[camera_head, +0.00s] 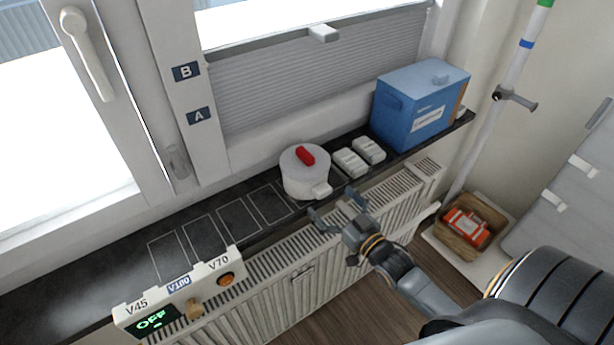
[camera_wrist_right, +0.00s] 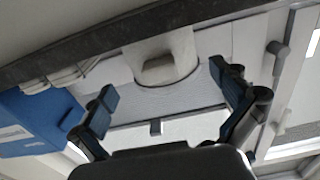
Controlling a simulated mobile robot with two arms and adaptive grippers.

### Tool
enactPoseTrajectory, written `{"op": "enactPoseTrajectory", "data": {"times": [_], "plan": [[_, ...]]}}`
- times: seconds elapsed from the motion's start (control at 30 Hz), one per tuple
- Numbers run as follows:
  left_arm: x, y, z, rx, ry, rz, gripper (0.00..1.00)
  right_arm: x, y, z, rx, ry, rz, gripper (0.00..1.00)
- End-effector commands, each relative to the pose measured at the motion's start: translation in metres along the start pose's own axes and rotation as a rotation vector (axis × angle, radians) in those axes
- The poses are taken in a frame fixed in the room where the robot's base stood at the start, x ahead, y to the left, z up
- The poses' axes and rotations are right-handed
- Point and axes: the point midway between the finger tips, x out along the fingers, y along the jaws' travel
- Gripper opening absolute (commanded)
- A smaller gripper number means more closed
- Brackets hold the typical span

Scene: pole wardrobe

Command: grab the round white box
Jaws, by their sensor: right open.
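The round white box (camera_head: 304,174) stands on the dark windowsill, with a red piece on its lid and a small white tab low on its front right. My right gripper (camera_head: 331,207) is open just in front of the box, near the sill's front edge, and holds nothing. In the right wrist view the box (camera_wrist_right: 165,62) shows above and between the open fingers (camera_wrist_right: 168,108), apart from them; its top is not clear there. My left gripper is not in view.
Two small white blocks (camera_head: 350,163) and a blue box (camera_head: 420,105) stand right of it on the sill (camera_head: 225,220). A radiator (camera_head: 290,275) lies below. A control panel (camera_head: 178,295) is at lower left. A pole (camera_head: 508,85) and a wooden crate (camera_head: 452,237) are at right.

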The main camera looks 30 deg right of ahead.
Motion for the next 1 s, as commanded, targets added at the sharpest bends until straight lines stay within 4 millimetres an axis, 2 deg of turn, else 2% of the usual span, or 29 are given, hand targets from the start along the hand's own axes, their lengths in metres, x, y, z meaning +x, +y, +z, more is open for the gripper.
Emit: {"op": "enactPoseTrajectory", "data": {"times": [0.13,0.4,0.7,0.77,1.0], "plan": [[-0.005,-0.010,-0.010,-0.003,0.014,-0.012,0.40,0.012,0.001,-0.003,0.000,0.001,0.000,1.00],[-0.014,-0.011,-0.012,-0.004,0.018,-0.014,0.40,0.049,0.001,-0.005,0.000,0.000,0.000,1.00],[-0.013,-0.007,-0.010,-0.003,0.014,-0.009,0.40,0.054,0.001,-0.003,0.000,-0.001,0.000,1.00],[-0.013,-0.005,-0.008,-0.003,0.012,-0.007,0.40,0.054,0.001,-0.003,0.000,-0.001,0.000,0.90],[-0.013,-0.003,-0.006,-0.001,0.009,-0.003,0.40,0.054,0.001,-0.003,0.000,-0.001,0.000,0.41]]}}
